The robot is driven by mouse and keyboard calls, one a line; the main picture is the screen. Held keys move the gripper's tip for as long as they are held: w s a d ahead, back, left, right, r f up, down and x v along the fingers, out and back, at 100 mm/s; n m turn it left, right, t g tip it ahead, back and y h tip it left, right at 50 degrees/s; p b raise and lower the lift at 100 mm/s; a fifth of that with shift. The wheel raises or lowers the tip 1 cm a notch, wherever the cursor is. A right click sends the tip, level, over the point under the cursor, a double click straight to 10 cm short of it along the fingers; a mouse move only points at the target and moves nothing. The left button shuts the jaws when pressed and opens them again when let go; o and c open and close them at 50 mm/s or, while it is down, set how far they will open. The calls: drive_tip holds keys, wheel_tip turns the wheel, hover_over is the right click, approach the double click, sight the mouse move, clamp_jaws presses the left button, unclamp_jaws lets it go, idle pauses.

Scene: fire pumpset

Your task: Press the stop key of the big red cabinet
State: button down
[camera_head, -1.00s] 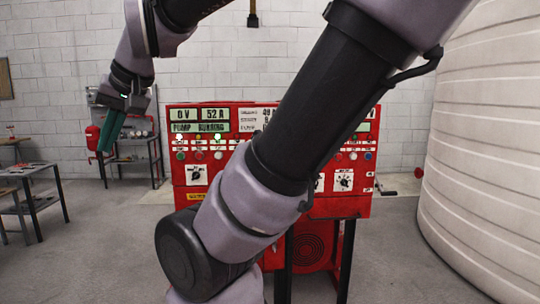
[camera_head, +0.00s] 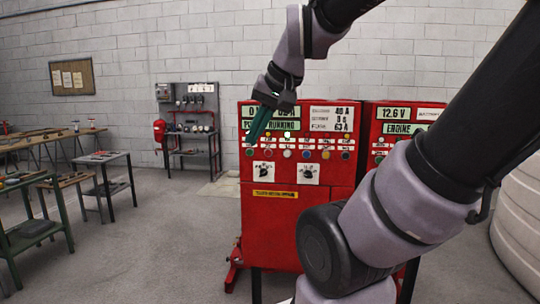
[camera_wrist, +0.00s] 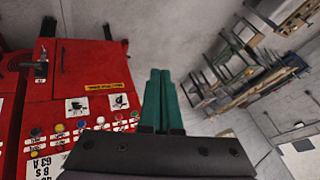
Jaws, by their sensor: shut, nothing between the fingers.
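The big red cabinet (camera_head: 262,222) stands ahead, with a lit display reading "RUNNING", a row of small coloured round buttons (camera_head: 305,154) and two rotary switches below. In the head view my gripper (camera_head: 258,128) hangs in front of the cabinet's upper left part, its green fingers shut and pointing down. The labels are too small to tell which button is stop. I cannot tell whether the fingers touch the cabinet.
A second red cabinet (camera_head: 400,116) stands right beside it, partly behind my arm. A large pale ribbed tank (camera_head: 518,215) is at the right edge. A rack (camera_head: 190,125) stands by the wall, with tables (camera_head: 105,160) at left. Floor between is clear.

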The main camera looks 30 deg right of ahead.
sight(269, 156)
drive_tip(key=w+a+f+m+g+y, duration=0.2)
drive_tip(key=w+a+f+m+y, duration=0.1)
drive_tip(key=w+a+f+y, duration=0.4)
drive_tip(key=w+d+m+t+y, duration=0.25)
drive_tip(key=w+m, duration=0.25)
drive_tip(key=w, duration=0.7)
drive_tip(key=w+d+f+m+t+h, duration=0.4)
drive_tip(key=w+d+m+t, duration=0.1)
drive_tip(key=d, duration=0.5)
drive_tip(key=w+d+f+m+t+h, duration=0.4)
drive_tip(key=w+d+f+m+t, duration=0.1)
drive_tip(key=d, duration=0.6)
drive_tip(key=shift+w+d+f+m, duration=0.15)
drive_tip(key=shift+w+f+m, duration=0.15)
drive_tip(key=shift+w+m, duration=0.55)
drive_tip(key=shift+w+h, duration=0.15)
drive_tip(key=shift+h, duration=0.1)
drive_tip(key=shift+w+d, duration=0.8)
drive_tip(key=shift+w, duration=0.4)
drive_tip(key=shift+w+d, duration=0.8)
drive_tip(key=shift+w, duration=0.4)
drive_tip(key=shift+w+d, duration=0.8)
drive_tip(key=shift+w, duration=0.4)
drive_tip(key=shift+w+d, duration=0.1)
drive_tip(key=shift+w, duration=0.05)
